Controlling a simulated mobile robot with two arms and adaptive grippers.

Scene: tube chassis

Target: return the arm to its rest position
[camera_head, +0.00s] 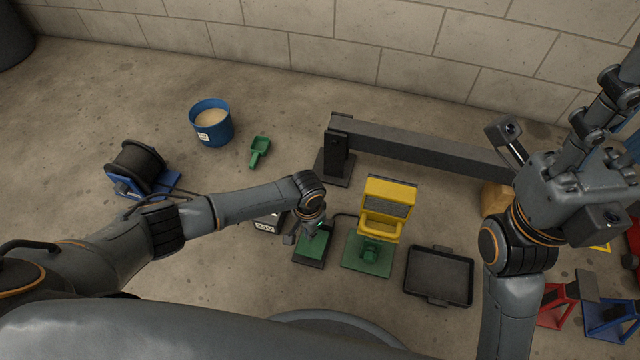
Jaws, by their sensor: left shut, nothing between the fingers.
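My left arm reaches in from the left, bending down at a dark wrist joint. My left gripper (300,234) is below that joint, seen mostly from above, and is shut and empty. It is over or beside the green-based dark block (313,250); I cannot tell whether it touches it. My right arm rises from the bottom right. My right gripper (598,125) points up and away at the right edge; its fingertips are partly cut off, so its opening is unclear.
A yellow device on a green base (353,250) and a black tray (410,285) stand right of my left gripper. A long dark beam (420,146) lies behind. A blue bucket (194,122), green scoop (260,147) and cable reel (135,165) are left, with clear floor between.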

